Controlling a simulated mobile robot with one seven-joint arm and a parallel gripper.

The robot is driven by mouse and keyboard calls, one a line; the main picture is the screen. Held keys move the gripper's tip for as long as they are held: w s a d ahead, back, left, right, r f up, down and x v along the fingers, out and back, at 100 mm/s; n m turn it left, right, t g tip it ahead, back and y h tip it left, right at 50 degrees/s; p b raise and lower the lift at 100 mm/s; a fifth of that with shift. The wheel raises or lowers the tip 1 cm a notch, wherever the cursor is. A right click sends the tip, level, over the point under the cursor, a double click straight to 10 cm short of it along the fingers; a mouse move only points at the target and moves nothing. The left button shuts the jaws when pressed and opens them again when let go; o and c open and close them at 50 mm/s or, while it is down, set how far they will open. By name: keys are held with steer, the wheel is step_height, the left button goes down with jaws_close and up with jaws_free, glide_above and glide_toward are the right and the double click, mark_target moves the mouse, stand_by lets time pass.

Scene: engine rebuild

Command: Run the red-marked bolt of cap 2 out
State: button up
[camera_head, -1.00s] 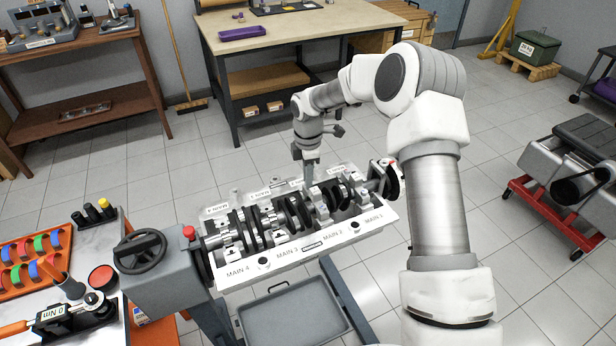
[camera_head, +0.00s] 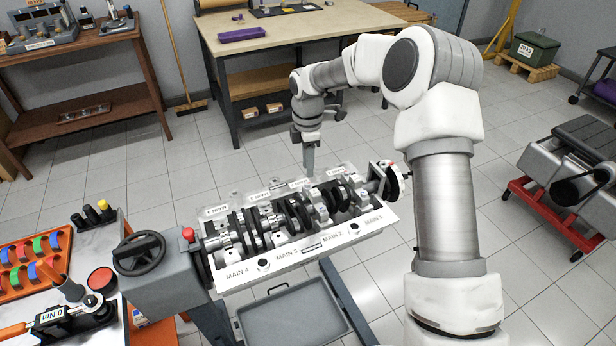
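The engine block (camera_head: 292,258) is held on the stand, with the crankshaft (camera_head: 248,240) and bearing caps showing. Cap 2 (camera_head: 318,212) appears to be the grey cap above the MAIN 2 label. My gripper (camera_head: 309,172) points down at the far side of the block, behind cap 2. Its fingers look close together, but their state and any contact with a bolt are too small to tell. I cannot make out the red-marked bolt of cap 2.
A handwheel (camera_head: 140,253) and red knob (camera_head: 188,234) are at the stand's left end. A grey tray (camera_head: 292,312) lies below the block. A side bench (camera_head: 92,240) at left holds an orange rack (camera_head: 35,262) and a torque wrench (camera_head: 62,318). A workbench (camera_head: 300,30) stands behind.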

mark_target(308, 184)
step_height(308, 184, up, 11)
steer(key=shift+r, duration=0.1)
stand_by(0.3)
steer(key=s+d+r+m+t, duration=0.1)
steer(key=s+d+r+m, duration=0.15)
steer(key=s+r, duration=0.2)
steer(key=s+d+r+m+t+h, duration=0.1)
steer(key=s+d+r+m, duration=0.1)
steer(key=s+r+m, duration=0.3)
steer(key=s+d+r+m+t, duration=0.1)
steer(key=s+d+r+m, duration=0.15)
steer(key=s, duration=0.35)
steer(key=s+d+m+t, duration=0.1)
steer(key=s+d+m, duration=0.1)
steer(key=s+m, duration=0.3)
steer(key=s+d+f+m+t+y, duration=0.1)
steer(key=s+m, duration=0.4)
steer(key=s, duration=0.8)
steer(key=shift+d+m+t, duration=0.3)
steer(key=shift+d, duration=0.55)
